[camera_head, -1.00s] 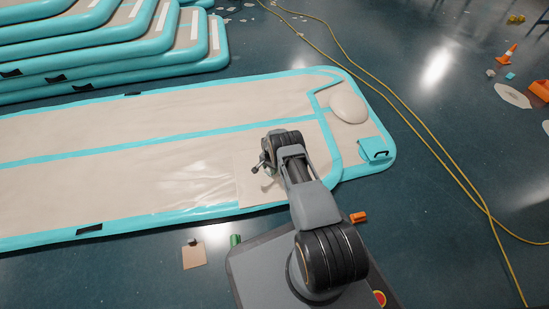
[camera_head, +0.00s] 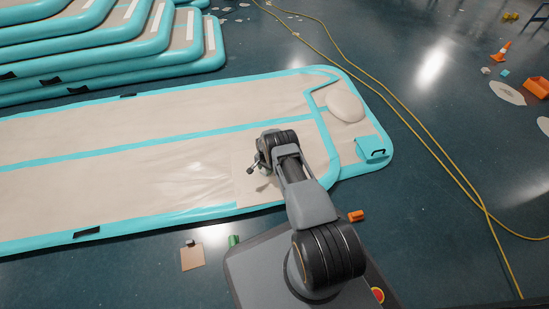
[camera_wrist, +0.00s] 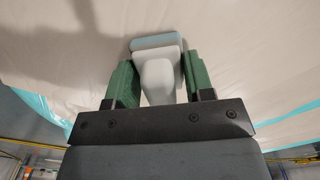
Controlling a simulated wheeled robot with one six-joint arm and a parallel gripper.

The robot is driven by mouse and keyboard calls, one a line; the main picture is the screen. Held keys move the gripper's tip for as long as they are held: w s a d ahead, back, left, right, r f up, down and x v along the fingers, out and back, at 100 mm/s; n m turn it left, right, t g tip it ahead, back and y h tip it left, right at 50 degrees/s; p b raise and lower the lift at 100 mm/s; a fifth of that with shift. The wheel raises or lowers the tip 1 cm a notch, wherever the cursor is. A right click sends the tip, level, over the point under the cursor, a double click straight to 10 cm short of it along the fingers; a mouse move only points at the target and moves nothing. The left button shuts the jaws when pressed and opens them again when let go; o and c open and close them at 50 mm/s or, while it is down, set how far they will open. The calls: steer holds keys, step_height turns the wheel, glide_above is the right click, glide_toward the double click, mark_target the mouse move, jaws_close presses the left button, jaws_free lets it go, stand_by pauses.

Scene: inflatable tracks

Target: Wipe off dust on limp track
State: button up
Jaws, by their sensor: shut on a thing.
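The limp track (camera_head: 110,185) is a flat beige mat with turquoise edges and a turquoise centre stripe, lying on the dark floor. A slightly different beige patch (camera_head: 246,188) shows near its right end, beside my gripper (camera_head: 257,168). In the wrist view my gripper (camera_wrist: 154,82) has green pads shut on the white handle of a wiping tool (camera_wrist: 158,72) with a pale blue-grey edge. The tool's head is over the beige surface; I cannot tell whether it touches. Dust is not clearly visible. My arm hides part of the track.
Stacked tracks (camera_head: 150,50) stand at the back left. A yellow cord (camera_head: 430,155) runs across the floor on the right. An orange block (camera_head: 356,215), a green item (camera_head: 234,240) and a brown tag (camera_head: 192,257) lie near my base. An orange cone (camera_head: 501,51) stands far right.

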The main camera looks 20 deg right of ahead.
mark_target(258, 173)
steer(key=shift+s+d, duration=0.2)
steer(key=shift+d, duration=0.75)
steer(key=shift+s+d, duration=0.2)
steer(key=shift+d, duration=0.7)
steer(key=shift+s+a, duration=0.15)
steer(key=shift+a, duration=0.15)
steer(key=shift+w+a, duration=0.25)
steer(key=shift+a, duration=0.85)
steer(key=shift+w+a, duration=0.25)
steer(key=shift+a, duration=0.9)
steer(key=shift+w+a, duration=0.25)
steer(key=shift+a, duration=1.05)
steer(key=shift+s+d, duration=0.25)
steer(key=shift+d, duration=1.05)
steer(key=shift+s+d, duration=0.25)
steer(key=shift+d, duration=1)
steer(key=shift+s+d, duration=0.25)
steer(key=shift+d, duration=1.05)
step_height(258, 173, up, 8)
steer(key=p, duration=0.4)
steer(key=shift+p, duration=0.35)
steer(key=shift+r, duration=0.1)
